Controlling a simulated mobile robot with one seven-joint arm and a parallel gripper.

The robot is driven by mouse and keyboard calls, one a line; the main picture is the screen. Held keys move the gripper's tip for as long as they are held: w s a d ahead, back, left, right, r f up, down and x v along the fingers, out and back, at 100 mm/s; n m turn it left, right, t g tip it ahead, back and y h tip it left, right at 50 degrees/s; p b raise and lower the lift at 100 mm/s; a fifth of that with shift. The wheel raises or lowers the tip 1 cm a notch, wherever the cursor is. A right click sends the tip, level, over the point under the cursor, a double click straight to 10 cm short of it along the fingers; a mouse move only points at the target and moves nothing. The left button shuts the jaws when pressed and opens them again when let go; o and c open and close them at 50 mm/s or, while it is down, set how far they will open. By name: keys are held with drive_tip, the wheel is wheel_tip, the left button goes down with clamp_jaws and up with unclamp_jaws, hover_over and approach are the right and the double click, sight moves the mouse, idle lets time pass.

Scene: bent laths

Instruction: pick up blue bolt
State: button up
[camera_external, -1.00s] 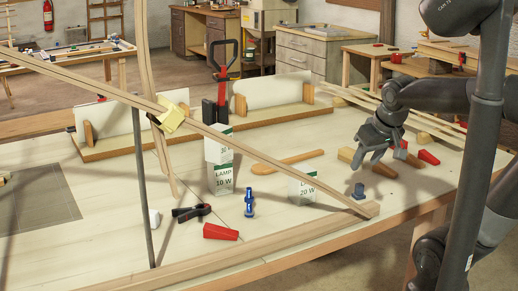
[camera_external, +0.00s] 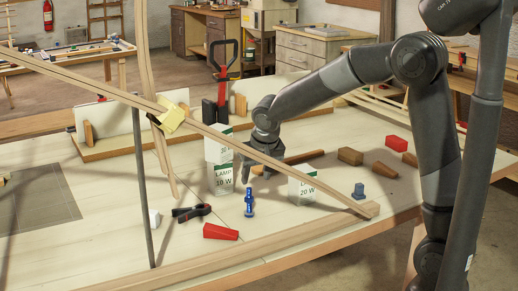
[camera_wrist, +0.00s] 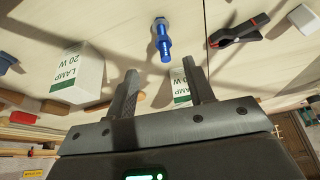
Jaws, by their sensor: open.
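The blue bolt (camera_external: 249,203) stands upright on the table in front of the lamp boxes. In the wrist view the blue bolt (camera_wrist: 162,40) lies beyond the fingertips, roughly between their lines. My gripper (camera_external: 258,168) is above and behind the bolt, apart from it, partly hidden by the slanting lath. In the wrist view my gripper (camera_wrist: 160,72) has its two fingers spread with nothing between them.
A lamp box marked 20 W (camera_external: 301,188) stands right of the bolt, and stacked lamp boxes (camera_external: 221,178) stand left. A long lath (camera_external: 290,172) slants across the table. A black clamp (camera_external: 190,212) and a red block (camera_external: 220,232) lie in front-left.

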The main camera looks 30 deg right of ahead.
sight(249, 197)
drive_tip(key=x, duration=1.1)
drive_tip(key=shift+w+a+f, duration=0.25)
drive_tip(key=shift+a+f, duration=0.05)
drive_tip(key=shift+c, duration=0.5)
clamp_jaws()
